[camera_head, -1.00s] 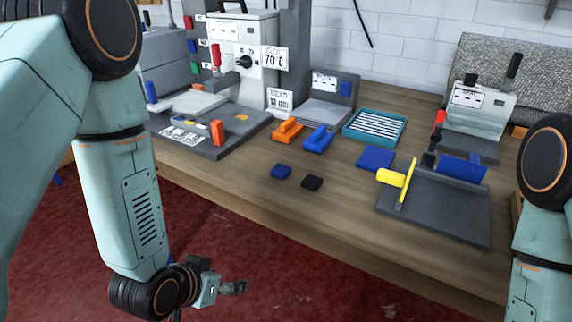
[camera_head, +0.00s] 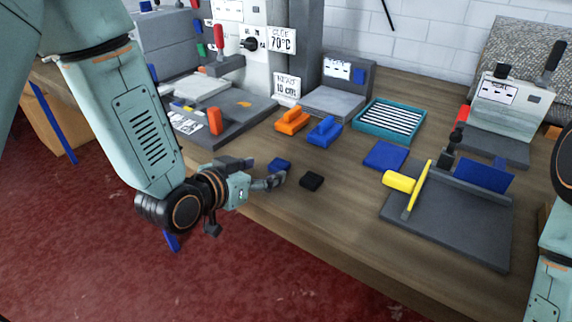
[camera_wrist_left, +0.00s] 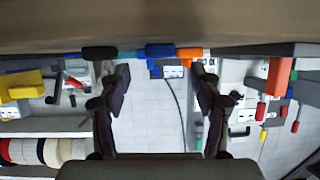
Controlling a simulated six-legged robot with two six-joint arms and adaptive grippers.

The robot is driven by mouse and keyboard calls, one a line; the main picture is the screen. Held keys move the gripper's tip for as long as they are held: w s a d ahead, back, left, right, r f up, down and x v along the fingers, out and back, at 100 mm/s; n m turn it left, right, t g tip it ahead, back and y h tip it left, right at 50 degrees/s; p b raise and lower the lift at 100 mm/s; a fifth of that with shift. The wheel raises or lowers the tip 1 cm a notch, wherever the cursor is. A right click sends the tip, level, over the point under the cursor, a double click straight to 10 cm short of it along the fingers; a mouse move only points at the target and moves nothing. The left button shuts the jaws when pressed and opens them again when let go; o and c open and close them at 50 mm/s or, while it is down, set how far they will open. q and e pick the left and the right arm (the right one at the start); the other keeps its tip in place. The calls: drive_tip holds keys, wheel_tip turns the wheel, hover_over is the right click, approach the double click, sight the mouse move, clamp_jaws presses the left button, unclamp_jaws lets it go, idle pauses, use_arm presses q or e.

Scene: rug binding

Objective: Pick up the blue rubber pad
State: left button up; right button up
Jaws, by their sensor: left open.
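The small blue rubber pad (camera_head: 280,165) lies near the front edge of the wooden table, beside a small black pad (camera_head: 311,181). My left gripper (camera_head: 276,181) is open and empty, close to the blue pad on its near side; in the picture its fingers sit just below the pad. I see no contact. The left wrist view is upside down and shows the open fingers (camera_wrist_left: 161,85) with the blue pad (camera_wrist_left: 160,50) between them in line and the black pad (camera_wrist_left: 100,53) to one side. My right gripper is out of view.
Orange (camera_head: 292,121) and blue (camera_head: 324,131) handled tools stand behind the pads. A teal tray (camera_head: 420,139), a flat blue sheet (camera_head: 386,155) and a dark board with a yellow roller (camera_head: 399,181) are to the right. A grey press base (camera_head: 245,122) is at left. The table between is clear.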

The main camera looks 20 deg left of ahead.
sight(280, 163)
use_arm(q)
drive_tip(key=shift+w+a+f, duration=0.25)
drive_tip(key=shift+w, duration=0.15)
drive_tip(key=w+d, duration=0.1)
drive_tip(key=w+f, duration=0.1)
drive_tip(key=w, duration=0.1)
drive_tip(key=w+d+b, duration=0.1)
drive_tip(key=shift+w+d+f, duration=0.15)
drive_tip(key=shift+d+f, duration=0.05)
drive_tip(key=shift+d, duration=0.1)
drive_tip(key=shift+a, duration=0.55)
drive_tip(key=shift+c, duration=0.2)
drive_tip(key=shift+d, duration=0.45)
drive_tip(key=c, duration=0.5)
drive_tip(key=shift+a, duration=0.35)
drive_tip(key=c, duration=0.4)
drive_tip(key=shift+d, duration=0.15)
drive_tip(key=shift+c, duration=0.5)
drive_tip(key=shift+d, duration=0.1)
